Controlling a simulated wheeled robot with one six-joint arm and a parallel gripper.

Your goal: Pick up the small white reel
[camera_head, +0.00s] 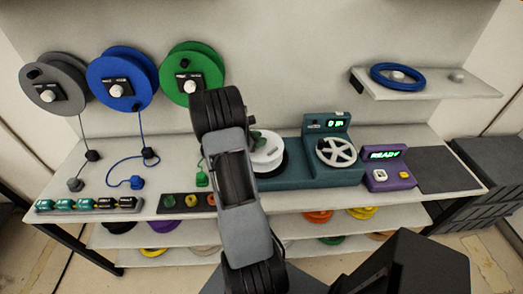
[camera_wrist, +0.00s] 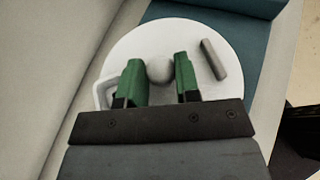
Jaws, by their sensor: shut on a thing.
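The small white reel (camera_head: 268,158) sits at the left end of the teal machine (camera_head: 300,176), partly hidden behind my arm in the head view. In the wrist view the reel (camera_wrist: 200,45) is a white disc with a round knob (camera_wrist: 160,70) at its middle, a grey bar on its face and a white loop at its left edge. My gripper (camera_wrist: 160,80) has green fingers, one on each side of the knob, shut on it. Whether the reel is lifted off the machine I cannot tell.
A spoked wheel (camera_head: 337,152) and display stand on the machine. A purple READY box (camera_head: 387,179) is to its right. Grey (camera_head: 52,84), blue (camera_head: 121,78) and green (camera_head: 192,72) reels hang on the wall. A blue ring (camera_head: 397,76) lies on the upper shelf.

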